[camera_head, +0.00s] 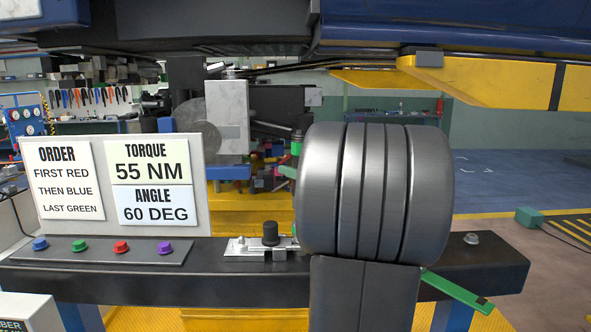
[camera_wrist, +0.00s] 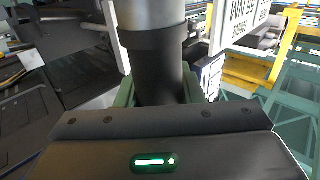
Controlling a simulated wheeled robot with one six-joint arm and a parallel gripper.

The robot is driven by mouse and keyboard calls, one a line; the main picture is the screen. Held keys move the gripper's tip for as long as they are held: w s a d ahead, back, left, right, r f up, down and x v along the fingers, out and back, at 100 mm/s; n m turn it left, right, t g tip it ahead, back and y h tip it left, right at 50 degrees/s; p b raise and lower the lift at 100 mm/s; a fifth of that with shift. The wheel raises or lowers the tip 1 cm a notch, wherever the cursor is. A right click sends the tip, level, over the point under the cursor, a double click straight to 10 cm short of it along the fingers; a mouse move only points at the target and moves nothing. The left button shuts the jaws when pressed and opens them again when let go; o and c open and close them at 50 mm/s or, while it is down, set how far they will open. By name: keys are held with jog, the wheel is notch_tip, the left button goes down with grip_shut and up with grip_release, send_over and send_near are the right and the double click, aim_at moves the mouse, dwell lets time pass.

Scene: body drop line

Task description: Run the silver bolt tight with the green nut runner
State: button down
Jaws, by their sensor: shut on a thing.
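My gripper (camera_wrist: 165,98) is shut on a dark upright cylinder with a grey upper part, the nut runner (camera_wrist: 155,62), in the wrist view. Green-grey fingers stand on both sides of it. In the head view a green and dark part of the nut runner (camera_head: 296,147) shows just left of my large grey arm link, which hides most of the gripper. A silver bolt (camera_head: 471,238) stands on the dark beam, right of the arm link. The nut runner's lower end is hidden, and I cannot tell what it touches.
The dark beam (camera_head: 130,283) carries blue, green, red and purple knobs and a metal fixture (camera_head: 262,246) with a black knob. A sign (camera_head: 122,185) reads 55 NM, 60 DEG, and red, blue, green order. A green strip (camera_head: 457,292) sticks out low right. Yellow-edged bodywork (camera_head: 490,78) hangs overhead.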

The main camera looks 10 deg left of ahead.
aim_at(295, 152)
jog(key=shift+f, duration=0.35)
dwell(1.8)
jog(key=shift+r, duration=2.65)
jog(key=shift+f, duration=0.15)
